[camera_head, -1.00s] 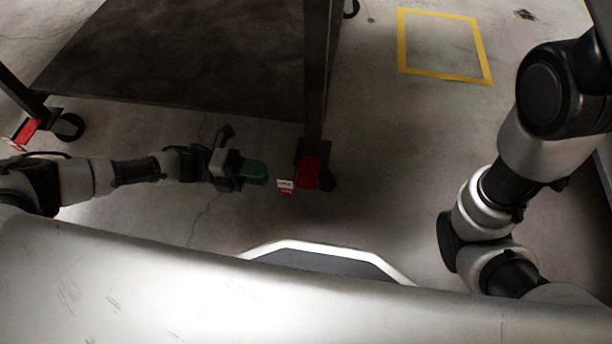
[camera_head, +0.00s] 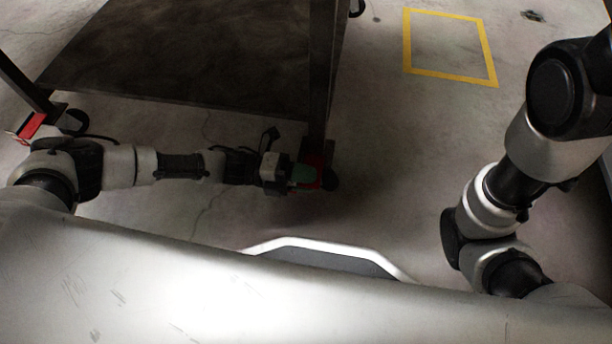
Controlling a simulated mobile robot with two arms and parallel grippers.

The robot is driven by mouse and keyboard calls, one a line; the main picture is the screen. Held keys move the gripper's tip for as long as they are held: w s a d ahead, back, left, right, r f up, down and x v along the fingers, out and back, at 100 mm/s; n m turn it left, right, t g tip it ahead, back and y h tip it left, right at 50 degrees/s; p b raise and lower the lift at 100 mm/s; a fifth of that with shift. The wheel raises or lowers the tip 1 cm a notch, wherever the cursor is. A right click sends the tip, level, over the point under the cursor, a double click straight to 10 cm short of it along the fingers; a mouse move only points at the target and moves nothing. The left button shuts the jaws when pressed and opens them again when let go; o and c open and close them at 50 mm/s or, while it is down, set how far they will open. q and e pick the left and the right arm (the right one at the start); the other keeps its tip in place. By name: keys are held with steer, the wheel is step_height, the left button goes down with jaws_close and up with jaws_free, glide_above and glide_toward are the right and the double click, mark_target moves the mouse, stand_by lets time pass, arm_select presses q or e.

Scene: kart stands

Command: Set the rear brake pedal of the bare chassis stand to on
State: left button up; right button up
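The chassis stand has a dark, bare lower shelf (camera_head: 190,60) on dark legs with wheels. A red brake pedal (camera_head: 328,179) is at the foot of the near right leg, beside a black caster. My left gripper (camera_head: 304,175) reaches in from the left, low at this pedal, and covers its left part and label. Another red pedal (camera_head: 32,126) is at the left leg. My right gripper is out of view.
A yellow square (camera_head: 450,75) is marked on the concrete floor at the upper right. The floor right of the stand is clear. The stand's near right leg (camera_head: 320,80) rises just behind my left gripper.

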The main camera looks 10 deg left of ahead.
arm_select(q)
jaws_close()
stand_by(0.3)
steer(key=shift+w+f+m, duration=0.2)
steer(key=shift+f+m, duration=0.6)
steer(key=shift+m, duration=0.6)
steer(key=shift+w+f+m, duration=0.15)
steer(key=shift+f+m, duration=0.65)
steer(key=shift+m, duration=0.6)
jaws_free()
